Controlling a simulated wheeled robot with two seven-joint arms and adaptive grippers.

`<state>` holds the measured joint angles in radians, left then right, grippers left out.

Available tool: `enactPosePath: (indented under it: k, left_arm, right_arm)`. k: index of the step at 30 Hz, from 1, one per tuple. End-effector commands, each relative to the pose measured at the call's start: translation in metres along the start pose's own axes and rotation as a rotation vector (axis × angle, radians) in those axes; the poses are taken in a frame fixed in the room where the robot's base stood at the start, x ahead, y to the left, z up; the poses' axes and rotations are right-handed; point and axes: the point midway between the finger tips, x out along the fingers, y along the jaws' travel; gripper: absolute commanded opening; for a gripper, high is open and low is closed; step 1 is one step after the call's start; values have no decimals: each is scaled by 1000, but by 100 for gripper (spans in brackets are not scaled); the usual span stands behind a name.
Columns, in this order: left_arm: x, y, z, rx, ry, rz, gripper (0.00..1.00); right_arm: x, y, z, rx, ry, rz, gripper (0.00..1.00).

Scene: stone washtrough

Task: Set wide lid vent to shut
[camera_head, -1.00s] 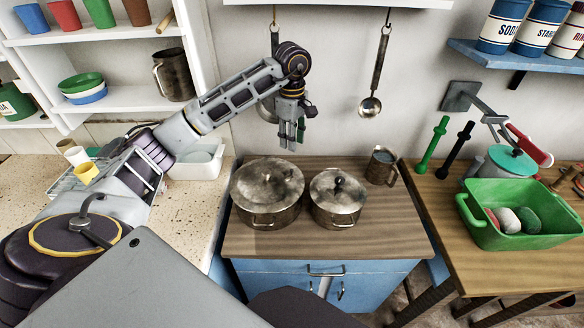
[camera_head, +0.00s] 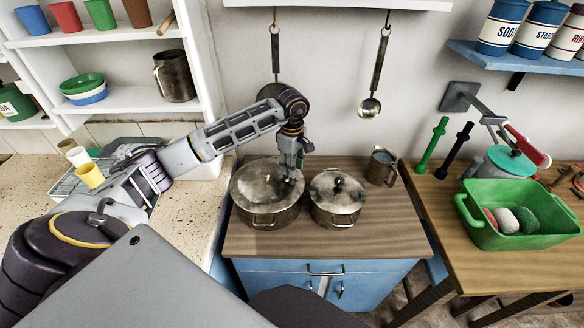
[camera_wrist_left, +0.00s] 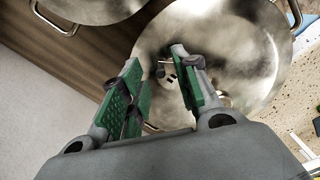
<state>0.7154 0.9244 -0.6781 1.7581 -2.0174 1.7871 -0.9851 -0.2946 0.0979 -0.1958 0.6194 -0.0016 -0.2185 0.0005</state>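The wide metal lid (camera_head: 258,178) sits on the larger pot at left on the wooden-topped cabinet. It also shows in the left wrist view (camera_wrist_left: 240,50). My left gripper (camera_head: 291,172) points down just over the lid's right-hand part. In the left wrist view its green-padded fingers (camera_wrist_left: 162,74) stand apart with a gap between them. A small dark fitting (camera_wrist_left: 165,68), perhaps the lid vent, shows between the fingertips; I cannot tell its setting. In the head view the gripper hides that part of the lid. My right gripper is not in view.
A smaller lidded pot (camera_head: 338,197) with a dark knob stands close at right. A metal mug (camera_head: 381,166) stands behind it. A pan and a ladle (camera_head: 370,105) hang on the wall. The front of the cabinet top (camera_head: 330,240) is clear.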

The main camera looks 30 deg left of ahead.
Motion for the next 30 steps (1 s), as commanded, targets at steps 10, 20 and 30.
enactPosePath:
  k: [10,20,30]
  left_arm:
    - [12,0,0,0,1,0,31]
    - [12,0,0,0,1,0,12]
    - [12,0,0,-1,1,0,0]
  right_arm:
    - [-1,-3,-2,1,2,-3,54]
    - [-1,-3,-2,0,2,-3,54]
    - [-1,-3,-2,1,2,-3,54]
